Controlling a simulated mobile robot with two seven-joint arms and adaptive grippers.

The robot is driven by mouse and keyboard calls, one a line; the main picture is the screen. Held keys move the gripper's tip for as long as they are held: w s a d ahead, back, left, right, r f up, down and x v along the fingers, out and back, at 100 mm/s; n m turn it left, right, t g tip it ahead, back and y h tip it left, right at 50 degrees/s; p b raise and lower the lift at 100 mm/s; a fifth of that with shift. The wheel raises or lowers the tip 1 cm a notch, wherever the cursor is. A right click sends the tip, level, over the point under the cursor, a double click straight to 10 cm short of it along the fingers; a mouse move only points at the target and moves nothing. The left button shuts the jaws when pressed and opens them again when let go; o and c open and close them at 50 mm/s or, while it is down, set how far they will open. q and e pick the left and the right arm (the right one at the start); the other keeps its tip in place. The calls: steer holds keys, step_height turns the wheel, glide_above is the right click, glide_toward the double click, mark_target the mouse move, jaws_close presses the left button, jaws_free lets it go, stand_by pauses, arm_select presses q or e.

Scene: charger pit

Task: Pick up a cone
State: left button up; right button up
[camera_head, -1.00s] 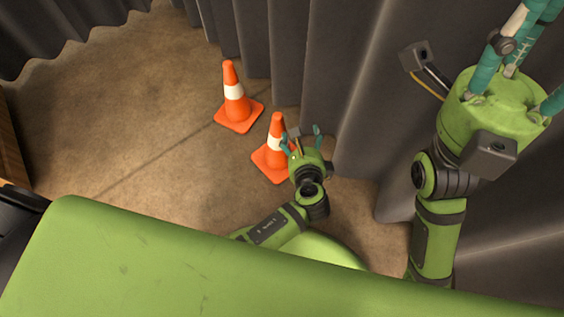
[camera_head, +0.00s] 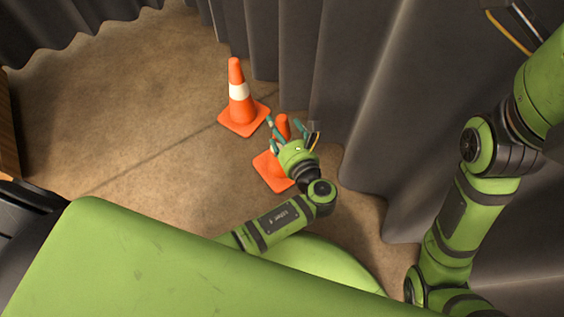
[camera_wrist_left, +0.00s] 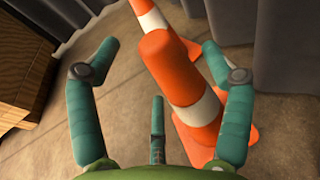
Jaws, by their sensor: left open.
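The nearer orange cone with a white band (camera_head: 270,171) stands on the floor, partly hidden behind my left gripper (camera_head: 287,128) in the head view. In the left wrist view this cone (camera_wrist_left: 183,75) rises between the spread teal fingers of my open left gripper (camera_wrist_left: 158,90), apart from the two side fingers. A second orange and white cone (camera_head: 238,97) stands upright behind it. It also shows in the left wrist view (camera_wrist_left: 150,18), cut off at the top. My right arm is at the right edge of the head view, and its gripper is out of the picture.
Grey curtains (camera_head: 350,70) hang close behind and to the right of the cones. A wooden box (camera_wrist_left: 25,70) shows at the left in the wrist view. The brown floor (camera_head: 130,110) left of the cones is clear.

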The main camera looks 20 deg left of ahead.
arm_select(q)
steer(key=shift+w+a, duration=0.15)
steer(key=shift+w, duration=0.1)
jaws_close()
